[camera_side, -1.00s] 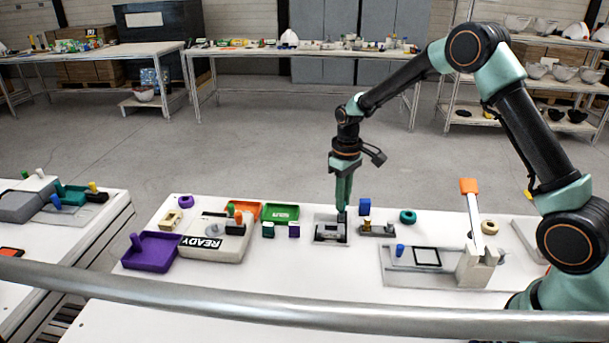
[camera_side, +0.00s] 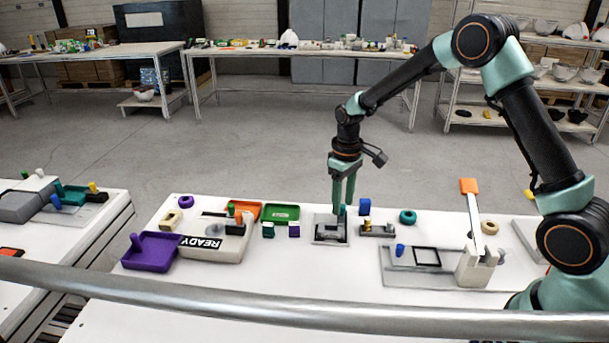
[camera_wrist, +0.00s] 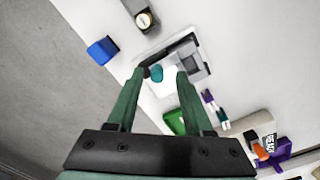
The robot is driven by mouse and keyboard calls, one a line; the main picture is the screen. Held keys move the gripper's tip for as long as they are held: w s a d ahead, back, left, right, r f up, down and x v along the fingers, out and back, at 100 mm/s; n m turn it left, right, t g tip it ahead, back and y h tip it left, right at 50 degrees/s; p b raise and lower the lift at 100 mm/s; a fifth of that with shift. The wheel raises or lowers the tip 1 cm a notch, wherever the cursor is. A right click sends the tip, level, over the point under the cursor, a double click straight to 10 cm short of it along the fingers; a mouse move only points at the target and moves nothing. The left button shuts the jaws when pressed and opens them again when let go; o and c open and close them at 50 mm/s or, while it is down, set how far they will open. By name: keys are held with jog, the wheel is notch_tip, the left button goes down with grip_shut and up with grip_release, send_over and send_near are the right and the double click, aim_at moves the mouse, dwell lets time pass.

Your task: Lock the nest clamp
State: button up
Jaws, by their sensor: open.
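A small grey fixture with a dark inner frame (camera_side: 320,240), which I take to be the nest clamp, sits on the white bench below my gripper. In the wrist view it is a grey and dark frame (camera_wrist: 197,68) around a pale area. A teal knob (camera_wrist: 156,73) stands at its near edge, between my fingertips. My gripper (camera_side: 343,207) points straight down with its fingers apart; it also shows in the wrist view (camera_wrist: 160,75). I cannot tell whether either finger touches the knob. The clamp's lower parts are partly hidden by the fingers.
A blue block (camera_side: 365,205) and a grey fixture with a yellow-topped post (camera_side: 377,230) stand close on the right. A plate with an upright orange-tipped lever (camera_side: 469,186) is farther right. Small teal and purple pieces, green and orange trays, and a READY box (camera_side: 200,242) lie left.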

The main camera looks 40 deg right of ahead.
aim_at(343, 207)
notch_tip(343, 207, up, 12)
jog(key=shift+f, duration=0.25)
dwell(0.3)
jog(key=s+a+r+t, duration=0.1)
jog(key=s+r+t, duration=0.1)
jog(key=s, duration=0.4)
jog(key=s+a+r+m+t, duration=0.1)
jog(key=s+a+r, duration=0.1)
jog(key=s, duration=0.4)
jog(key=s+a+r+t, duration=0.1)
jog(key=s+r+t, duration=0.1)
jog(key=s, duration=0.3)
jog(key=shift+s+a+r+m+t, duration=0.3)
jog(key=shift+s+r+m, duration=0.1)
jog(key=shift+r, duration=0.45)
